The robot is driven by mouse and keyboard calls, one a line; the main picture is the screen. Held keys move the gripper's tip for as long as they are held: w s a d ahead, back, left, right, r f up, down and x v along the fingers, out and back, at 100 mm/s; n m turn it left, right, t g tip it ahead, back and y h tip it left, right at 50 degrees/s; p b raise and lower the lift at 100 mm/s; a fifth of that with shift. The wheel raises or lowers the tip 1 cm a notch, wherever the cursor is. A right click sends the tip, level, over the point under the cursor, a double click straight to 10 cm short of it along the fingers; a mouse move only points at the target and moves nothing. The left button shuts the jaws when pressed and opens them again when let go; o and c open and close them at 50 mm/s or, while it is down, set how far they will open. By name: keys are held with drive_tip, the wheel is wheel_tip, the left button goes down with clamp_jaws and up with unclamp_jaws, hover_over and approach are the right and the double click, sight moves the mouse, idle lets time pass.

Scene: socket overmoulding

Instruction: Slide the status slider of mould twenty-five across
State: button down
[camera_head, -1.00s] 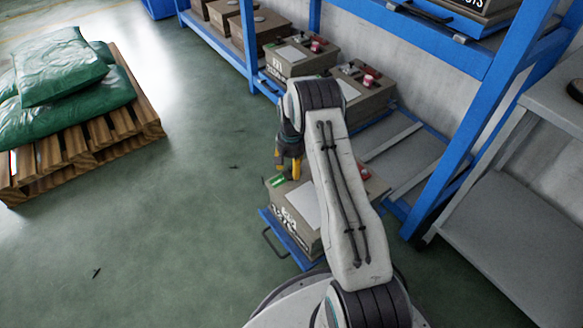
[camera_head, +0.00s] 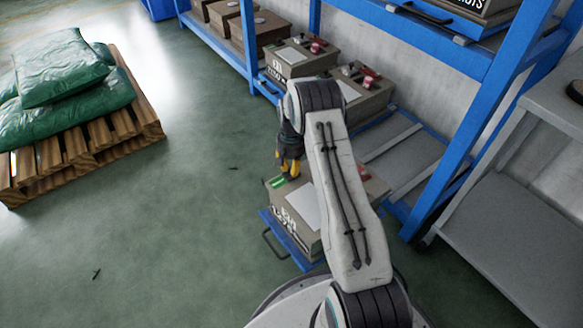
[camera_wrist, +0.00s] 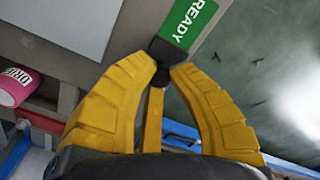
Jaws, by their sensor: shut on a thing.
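The mould box (camera_head: 310,225) is grey-brown with a pale label plate on top, and it sits on a blue pulled-out tray (camera_head: 284,238). Its number is too blurred to read for certain. My gripper (camera_head: 289,173) is over the box's far left corner, pointing down. In the wrist view my yellow fingers (camera_wrist: 164,70) are closed on a small dark slider knob (camera_wrist: 162,50). A green strip reading READY (camera_wrist: 187,22) shows right beside the knob. The other end of the slider is hidden by my fingers.
More mould boxes (camera_head: 300,58) stand on the blue rack behind. A pink-red cap (camera_wrist: 15,87) is at the left of the wrist view. A wooden pallet (camera_head: 85,140) with green sacks stands at left. The green floor between is clear.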

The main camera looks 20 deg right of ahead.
sight(277, 183)
drive_tip(key=shift+a, duration=0.1)
drive_tip(key=shift+s+a+f+p, duration=0.1)
drive_tip(key=shift+s+a+p, duration=0.1)
drive_tip(key=shift+a, duration=0.7)
drive_tip(key=shift+s+a+r+p, duration=0.1)
drive_tip(key=shift+s+a, duration=0.05)
drive_tip(key=shift+a, duration=0.8)
drive_tip(key=shift+s+a+f+p, duration=0.1)
drive_tip(key=shift+s+a, duration=0.1)
drive_tip(key=shift+a, duration=0.7)
drive_tip(key=c, duration=1.1)
unclamp_jaws()
wheel_tip(277, 183, up, 12)
drive_tip(key=shift+r, duration=0.1)
